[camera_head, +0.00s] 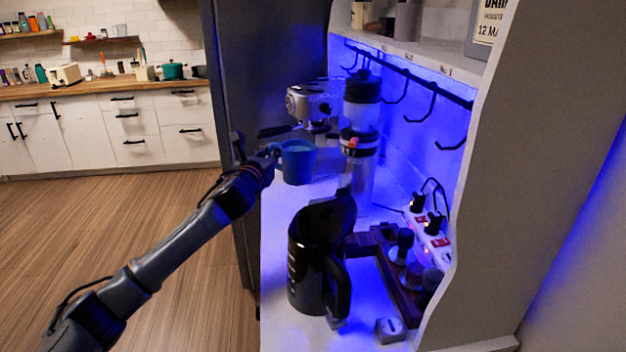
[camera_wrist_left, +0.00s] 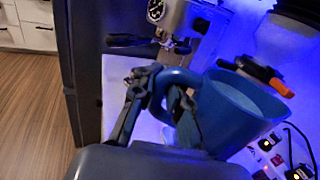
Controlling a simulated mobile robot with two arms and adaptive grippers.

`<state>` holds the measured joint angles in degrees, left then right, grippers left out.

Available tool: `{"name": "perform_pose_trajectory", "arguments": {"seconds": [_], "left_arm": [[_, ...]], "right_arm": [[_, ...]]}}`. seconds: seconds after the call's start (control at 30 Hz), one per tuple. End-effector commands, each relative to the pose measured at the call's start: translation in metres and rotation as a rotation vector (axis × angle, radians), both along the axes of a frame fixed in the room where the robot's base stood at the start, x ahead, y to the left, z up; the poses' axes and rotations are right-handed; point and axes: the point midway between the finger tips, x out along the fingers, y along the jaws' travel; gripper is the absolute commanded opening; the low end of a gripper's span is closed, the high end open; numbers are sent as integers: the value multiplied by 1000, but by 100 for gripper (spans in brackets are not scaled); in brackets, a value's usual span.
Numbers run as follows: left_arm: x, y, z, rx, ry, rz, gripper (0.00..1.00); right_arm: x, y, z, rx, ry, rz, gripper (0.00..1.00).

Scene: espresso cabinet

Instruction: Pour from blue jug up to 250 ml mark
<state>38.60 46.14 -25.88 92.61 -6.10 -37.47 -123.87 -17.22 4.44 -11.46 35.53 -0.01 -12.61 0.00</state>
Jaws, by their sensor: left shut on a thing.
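The blue jug (camera_head: 299,165) is held up over the white counter, roughly upright, at the near side of the espresso machine. My left gripper (camera_head: 270,153) is shut on its handle from the left. In the left wrist view the gripper fingers (camera_wrist_left: 160,100) are around the handle of the blue jug (camera_wrist_left: 235,115). A paler surface shows inside its rim; I cannot tell whether it is liquid. A black kettle-like pitcher (camera_head: 305,262) with a handle and small pale marks on its side stands nearer on the counter. I cannot read the marks or see its contents. My right gripper is not in view.
The espresso machine (camera_head: 308,103) and a tall grinder (camera_head: 361,120) stand behind the jug. A dark wooden rack (camera_head: 398,290) with tools, a power strip (camera_head: 432,236) and a small grey block (camera_head: 390,329) are at right. Hooks (camera_head: 420,105) hang above. The cabinet's side panel (camera_head: 228,110) is at left.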

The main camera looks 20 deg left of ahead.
Motion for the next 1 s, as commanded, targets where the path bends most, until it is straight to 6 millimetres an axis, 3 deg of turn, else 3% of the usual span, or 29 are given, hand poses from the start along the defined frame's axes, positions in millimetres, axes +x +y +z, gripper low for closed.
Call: {"name": "perform_pose_trajectory", "arguments": {"seconds": [0.1, 0.53, 1.0], "left_arm": [[5, -4, 17, 6, -3, -57, 0], [15, -24, 43, 2, -4, -261, 0], [15, -44, 48, -1, 2, -502, 0]], "right_arm": [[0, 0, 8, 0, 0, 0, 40], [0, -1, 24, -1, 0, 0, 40], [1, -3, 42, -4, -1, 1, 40]]}}
